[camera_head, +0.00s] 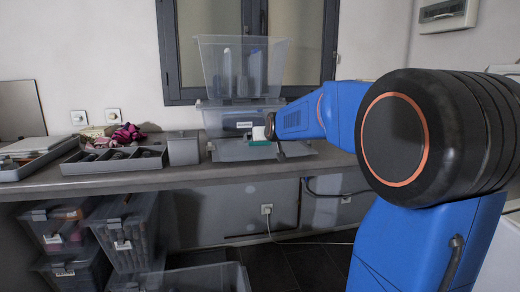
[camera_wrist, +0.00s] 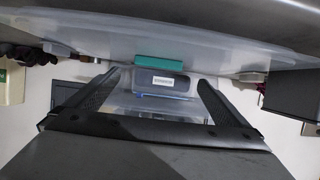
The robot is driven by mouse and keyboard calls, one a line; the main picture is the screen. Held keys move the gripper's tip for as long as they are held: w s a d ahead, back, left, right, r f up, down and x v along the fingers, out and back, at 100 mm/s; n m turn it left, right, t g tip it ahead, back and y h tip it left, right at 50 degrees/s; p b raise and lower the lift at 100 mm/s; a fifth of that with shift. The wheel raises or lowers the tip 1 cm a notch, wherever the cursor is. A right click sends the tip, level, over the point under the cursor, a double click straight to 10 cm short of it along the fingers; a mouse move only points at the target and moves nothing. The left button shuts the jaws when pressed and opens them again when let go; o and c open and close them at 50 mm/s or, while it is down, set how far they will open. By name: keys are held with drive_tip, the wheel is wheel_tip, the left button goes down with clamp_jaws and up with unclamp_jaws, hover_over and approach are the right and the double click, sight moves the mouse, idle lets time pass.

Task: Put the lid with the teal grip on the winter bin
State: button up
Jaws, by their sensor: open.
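A translucent lid (camera_head: 235,151) lies on the counter in front of a labelled clear bin (camera_head: 216,120). Its teal grip (camera_head: 262,144) faces my arm. The wrist view, which looks upside down, shows the lid (camera_wrist: 90,45) and the teal grip (camera_wrist: 158,62) just past my fingertips. My gripper (camera_wrist: 158,80) is open and empty, its fingers spread to either side of the grip's line. The labelled bin (camera_wrist: 160,90) shows behind, its label too small to read surely. In the head view my gripper (camera_head: 262,134) is small and partly hidden by my arm.
Another clear bin (camera_head: 222,65) with contents stands on the labelled one. More clear bins (camera_head: 120,230) stand below. A window is behind.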

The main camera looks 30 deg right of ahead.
sight(261, 147)
drive_tip(key=shift+x, duration=3.7)
drive_tip(key=shift+s+d+f, duration=0.1)
drive_tip(key=shift+d, duration=0.05)
drive_tip(key=c, duration=1.3)
drive_tip(key=shift+c, duration=0.3)
